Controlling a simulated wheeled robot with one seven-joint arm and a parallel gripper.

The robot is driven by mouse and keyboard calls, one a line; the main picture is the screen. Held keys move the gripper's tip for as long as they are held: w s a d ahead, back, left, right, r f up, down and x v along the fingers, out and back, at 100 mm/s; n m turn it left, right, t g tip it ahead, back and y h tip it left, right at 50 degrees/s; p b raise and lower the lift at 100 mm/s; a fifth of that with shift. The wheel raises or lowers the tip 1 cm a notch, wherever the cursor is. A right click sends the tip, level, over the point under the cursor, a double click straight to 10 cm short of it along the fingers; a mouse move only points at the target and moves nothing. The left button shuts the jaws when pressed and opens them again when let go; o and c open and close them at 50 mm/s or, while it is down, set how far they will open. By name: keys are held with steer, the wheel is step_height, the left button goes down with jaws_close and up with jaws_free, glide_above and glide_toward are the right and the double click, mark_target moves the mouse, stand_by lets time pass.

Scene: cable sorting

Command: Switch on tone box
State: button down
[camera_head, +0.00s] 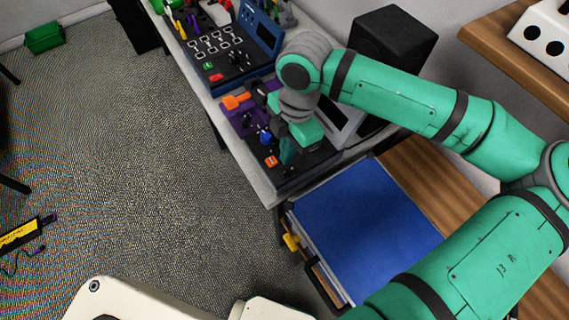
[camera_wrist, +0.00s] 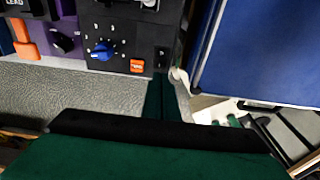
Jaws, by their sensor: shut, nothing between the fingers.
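A black box (camera_head: 297,169) stands at the near end of the bench in the head view. It has a blue knob (camera_head: 265,136) and a small orange switch (camera_head: 271,161). The wrist view shows the box (camera_wrist: 120,25) with its blue knob (camera_wrist: 103,50) and orange switch (camera_wrist: 137,65). I cannot read a name on it that marks it as the tone box. My gripper (camera_head: 287,152) is shut and empty, over the box and just right of the switch. In the wrist view my gripper's fingertips (camera_wrist: 162,80) are together, right of and below the switch. I cannot tell whether they touch the box.
A purple unit (camera_head: 239,119) with an orange handle (camera_head: 236,101) adjoins the box. A blue panel (camera_head: 205,52) stands farther along the bench. A black speaker (camera_head: 392,42) is behind my arm. A blue-topped surface (camera_head: 365,220) lies to the right. Open carpet lies left.

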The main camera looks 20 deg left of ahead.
mark_target(287, 171)
steer(key=shift+s+a+f, duration=0.1)
steer(key=shift+f, duration=1.35)
steer(key=shift+s+a+f, duration=0.1)
steer(key=shift+f, duration=1.35)
steer(key=shift+s+a+f, duration=0.1)
steer(key=shift+s+f, duration=0.05)
steer(key=shift+f, duration=0.05)
steer(key=shift+w+d+r, duration=0.25)
steer(key=shift+w+d, duration=0.3)
steer(key=shift+w, duration=0.15)
step_height(287, 171, up, 14)
steer(key=s+a, duration=0.1)
steer(key=shift+s, duration=0.3)
